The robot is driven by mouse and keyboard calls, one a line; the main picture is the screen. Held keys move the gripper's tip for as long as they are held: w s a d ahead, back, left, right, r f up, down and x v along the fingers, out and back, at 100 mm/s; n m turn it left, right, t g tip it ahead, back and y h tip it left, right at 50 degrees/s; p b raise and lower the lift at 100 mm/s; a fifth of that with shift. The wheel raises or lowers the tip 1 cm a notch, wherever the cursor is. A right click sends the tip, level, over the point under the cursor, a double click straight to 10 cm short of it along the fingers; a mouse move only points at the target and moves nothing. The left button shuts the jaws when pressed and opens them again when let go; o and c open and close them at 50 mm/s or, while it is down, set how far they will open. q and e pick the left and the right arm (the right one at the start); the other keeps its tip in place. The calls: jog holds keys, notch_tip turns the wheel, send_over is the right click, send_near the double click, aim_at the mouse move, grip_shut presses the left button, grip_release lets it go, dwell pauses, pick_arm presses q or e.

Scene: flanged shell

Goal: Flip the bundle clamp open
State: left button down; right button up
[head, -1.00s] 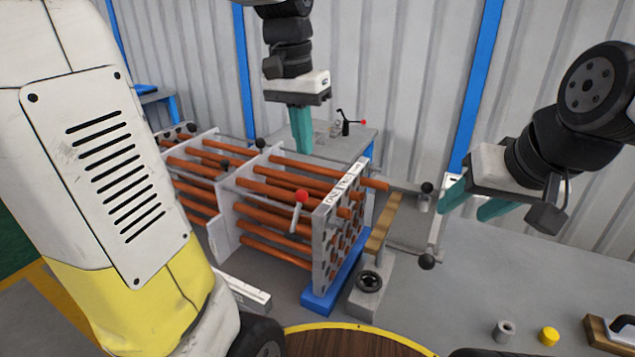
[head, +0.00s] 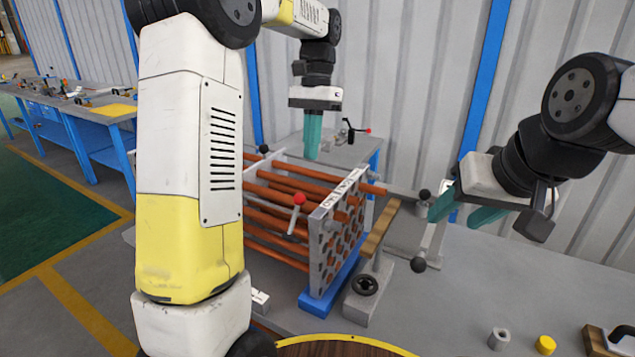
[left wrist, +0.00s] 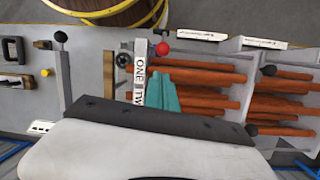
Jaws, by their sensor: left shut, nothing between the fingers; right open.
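The tube bundle is a stack of orange-brown tubes (head: 290,197) passing through grey perforated plates (head: 327,238). A lever with a red ball knob (head: 299,199) stands at its near side; the knob also shows in the left wrist view (left wrist: 162,48). A second black lever with a red tip (head: 350,130) is on the bench behind. I cannot tell for certain which is the bundle clamp. My left gripper (head: 312,157) points down, shut and empty, above the bundle's far side, apart from the red knob. My right gripper (head: 450,218) is open and empty, right of the bundle.
A wooden-topped bar (head: 381,229) and black-knobbed rods (head: 419,265) stand right of the bundle. A grey ring (head: 499,339) and a yellow cylinder (head: 545,345) lie at the front right. The grey bench between them has free room.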

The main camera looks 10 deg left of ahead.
aim_at(295, 216)
pick_arm(q)
jog(key=x, duration=1)
jog(key=shift+r, duration=0.1)
